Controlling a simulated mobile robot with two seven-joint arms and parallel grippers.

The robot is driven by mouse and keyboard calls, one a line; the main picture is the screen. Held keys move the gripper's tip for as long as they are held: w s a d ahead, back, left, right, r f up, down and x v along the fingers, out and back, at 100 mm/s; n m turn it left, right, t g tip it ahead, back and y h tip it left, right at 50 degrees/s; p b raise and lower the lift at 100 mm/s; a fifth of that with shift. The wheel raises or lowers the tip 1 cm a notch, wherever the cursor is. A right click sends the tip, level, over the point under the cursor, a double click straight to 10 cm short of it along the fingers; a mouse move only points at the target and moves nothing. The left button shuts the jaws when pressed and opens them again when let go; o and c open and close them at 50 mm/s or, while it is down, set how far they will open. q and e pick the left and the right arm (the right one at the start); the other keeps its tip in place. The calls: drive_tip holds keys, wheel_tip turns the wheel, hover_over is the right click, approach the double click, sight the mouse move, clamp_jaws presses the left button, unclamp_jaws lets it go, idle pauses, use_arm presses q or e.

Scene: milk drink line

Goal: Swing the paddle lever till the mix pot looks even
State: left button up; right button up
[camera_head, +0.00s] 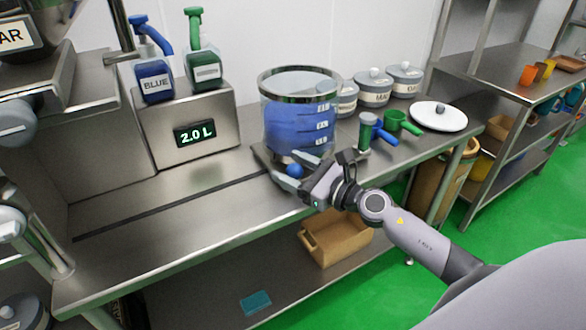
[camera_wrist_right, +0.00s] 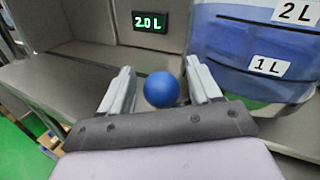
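The mix pot (camera_head: 296,125) is a clear, metal-rimmed vessel of blue liquid with litre labels, on the steel counter. In the right wrist view the pot (camera_wrist_right: 226,50) shows a green patch low down, so its colour looks uneven there. A blue ball knob (camera_head: 294,171), seemingly the paddle lever's end, is at the pot's front; the rest of the lever is hidden. My right gripper (camera_head: 293,172) is open with the knob between its fingers. In the right wrist view the ball (camera_wrist_right: 161,89) shows narrow gaps to both fingers. My left gripper is not in view.
A display box (camera_head: 190,125) reading 2.0 L stands left of the pot, with blue (camera_head: 152,75) and green (camera_head: 203,62) pump bottles on top. Lidded tubs (camera_head: 373,88), coloured scoops (camera_head: 398,122) and a white lid (camera_head: 438,117) are right. The front left counter is clear.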

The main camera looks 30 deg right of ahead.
sight(296, 178)
drive_tip(key=shift+f, duration=0.1)
drive_tip(key=b+v, duration=0.1)
drive_tip(key=v, duration=0.4)
drive_tip(key=shift+s+d+f+b, duration=0.1)
drive_tip(key=shift+s+d+b, duration=0.05)
drive_tip(key=shift+s+b, duration=0.15)
drive_tip(key=shift+s+d+r, duration=0.2)
drive_tip(key=shift+s+d, duration=0.15)
drive_tip(key=shift+s, duration=0.35)
drive_tip(key=a+m+t+h+b, duration=0.1)
drive_tip(key=m+h+b, duration=0.1)
drive_tip(key=h+b, duration=0.1)
drive_tip(key=a+f+m+t+h+b, duration=0.1)
drive_tip(key=a+m+t+h+b, duration=0.1)
drive_tip(key=h, duration=0.4)
drive_tip(key=a+f+m+t+h+b, duration=0.1)
drive_tip(key=m+t+h+b, duration=0.1)
drive_tip(key=m+h+b, duration=0.2)
drive_tip(key=shift+w+a+f+h, duration=0.25)
drive_tip(key=shift+w+h, duration=0.1)
drive_tip(key=shift+h, duration=0.25)
drive_tip(key=p+x, duration=0.1)
drive_tip(key=x, duration=0.3)
drive_tip(key=shift+w+r, duration=0.15)
drive_tip(key=shift+w, duration=0.2)
drive_tip(key=shift+w+d+r, duration=0.15)
drive_tip(key=shift+w+d, duration=0.1)
drive_tip(key=shift+w, duration=0.4)
